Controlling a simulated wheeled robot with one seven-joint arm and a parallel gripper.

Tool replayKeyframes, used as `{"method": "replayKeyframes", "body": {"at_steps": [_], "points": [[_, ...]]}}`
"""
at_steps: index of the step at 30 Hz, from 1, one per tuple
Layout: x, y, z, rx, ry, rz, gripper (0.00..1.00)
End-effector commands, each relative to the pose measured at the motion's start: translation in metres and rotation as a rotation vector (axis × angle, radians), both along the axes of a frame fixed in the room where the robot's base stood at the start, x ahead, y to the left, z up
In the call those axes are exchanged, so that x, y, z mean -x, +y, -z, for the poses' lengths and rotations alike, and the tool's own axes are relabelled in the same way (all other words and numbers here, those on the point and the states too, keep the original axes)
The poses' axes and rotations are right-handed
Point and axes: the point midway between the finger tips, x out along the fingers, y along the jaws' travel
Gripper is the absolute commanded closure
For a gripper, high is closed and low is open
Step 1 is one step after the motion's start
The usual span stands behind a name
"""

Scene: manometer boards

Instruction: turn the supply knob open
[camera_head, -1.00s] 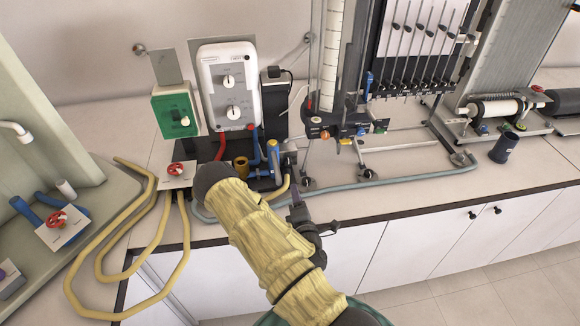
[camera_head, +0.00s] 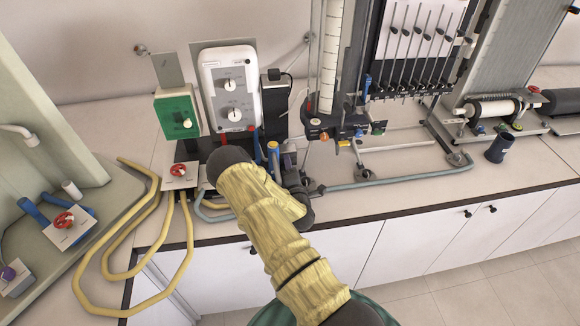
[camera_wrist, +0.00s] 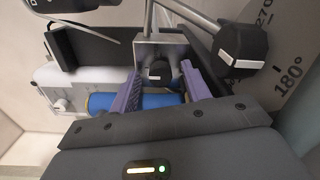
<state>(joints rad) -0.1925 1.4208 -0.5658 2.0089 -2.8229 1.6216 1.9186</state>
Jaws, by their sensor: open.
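In the wrist view my gripper (camera_wrist: 160,76) is open, with its two purple fingers apart. A small black knob-like part (camera_wrist: 158,71) on a grey metal plate shows between the fingertips; I cannot tell whether they touch it or whether it is the supply knob. A blue cylinder (camera_wrist: 150,101) lies behind the fingers. In the head view my arm hides most of the gripper, beside the blue-topped fitting (camera_head: 273,150) at the bench's front. A red knob (camera_head: 178,169) on a white plate stands left of my arm.
A white control box (camera_head: 232,85) and a green box (camera_head: 178,115) stand behind. A black-headed rod (camera_wrist: 240,45) and a degree dial (camera_wrist: 285,75) are close on the gripper's right.

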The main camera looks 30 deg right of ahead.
Motion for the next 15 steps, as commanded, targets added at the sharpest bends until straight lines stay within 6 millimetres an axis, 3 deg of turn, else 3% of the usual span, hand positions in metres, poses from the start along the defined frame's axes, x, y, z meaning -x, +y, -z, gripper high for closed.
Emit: {"method": "replayKeyframes", "body": {"at_steps": [6,13,15], "points": [[0.0,-0.0002,0.0003,0.0,0.0,0.0,0.53],[0.0,-0.0001,0.0003,0.0,0.0,0.0,0.96],[0.0001,0.0,0.0003,0.0,0.0,0.0,0.97]]}}
